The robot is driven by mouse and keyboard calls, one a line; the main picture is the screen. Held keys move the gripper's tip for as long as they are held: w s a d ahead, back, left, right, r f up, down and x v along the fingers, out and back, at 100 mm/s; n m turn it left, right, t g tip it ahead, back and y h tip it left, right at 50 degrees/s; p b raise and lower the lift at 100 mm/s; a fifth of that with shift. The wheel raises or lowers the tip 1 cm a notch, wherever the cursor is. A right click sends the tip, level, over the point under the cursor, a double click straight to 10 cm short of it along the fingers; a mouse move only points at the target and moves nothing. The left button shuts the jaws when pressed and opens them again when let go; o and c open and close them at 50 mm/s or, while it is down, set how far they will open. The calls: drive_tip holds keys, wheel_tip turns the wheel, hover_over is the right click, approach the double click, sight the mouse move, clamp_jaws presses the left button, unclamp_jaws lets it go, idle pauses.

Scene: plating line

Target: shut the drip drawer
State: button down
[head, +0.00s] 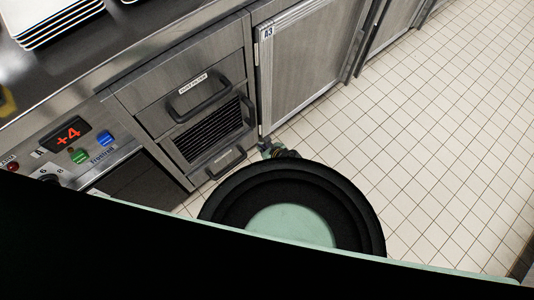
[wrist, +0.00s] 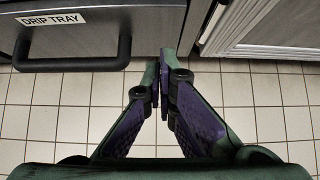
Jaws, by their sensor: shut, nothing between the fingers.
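The drip drawer has a grey metal front with a "DRIP TRAY" label and a dark bar handle. In the wrist view its front (wrist: 85,8) is at the upper left. In the head view I take it to be the lowest drawer (head: 219,161), below the grille; its label is too small to read there. I cannot tell how far out it stands. My gripper (wrist: 160,72) is shut and empty, to the right of the handle and apart from it. In the head view its tip (head: 265,147) shows beside the cabinet's right corner, partly hidden behind my arm.
Above are a black grille (head: 208,134) and an upper drawer (head: 180,92) with a handle. A cabinet door marked A3 (head: 305,65) stands to the right. A control panel (head: 75,145) reading +4 is at the left. The tiled floor (head: 440,150) is clear at right.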

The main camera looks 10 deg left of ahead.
drive_tip(key=w+a, duration=0.1)
drive_tip(key=w+a+b, duration=0.1)
drive_tip(key=w+a, duration=0.1)
drive_tip(key=shift+a+f, duration=0.35)
drive_tip(key=shift+a, duration=0.05)
drive_tip(key=shift+w+a+r, duration=0.1)
drive_tip(key=shift+w+a, duration=0.65)
drive_tip(key=shift+a, duration=0.15)
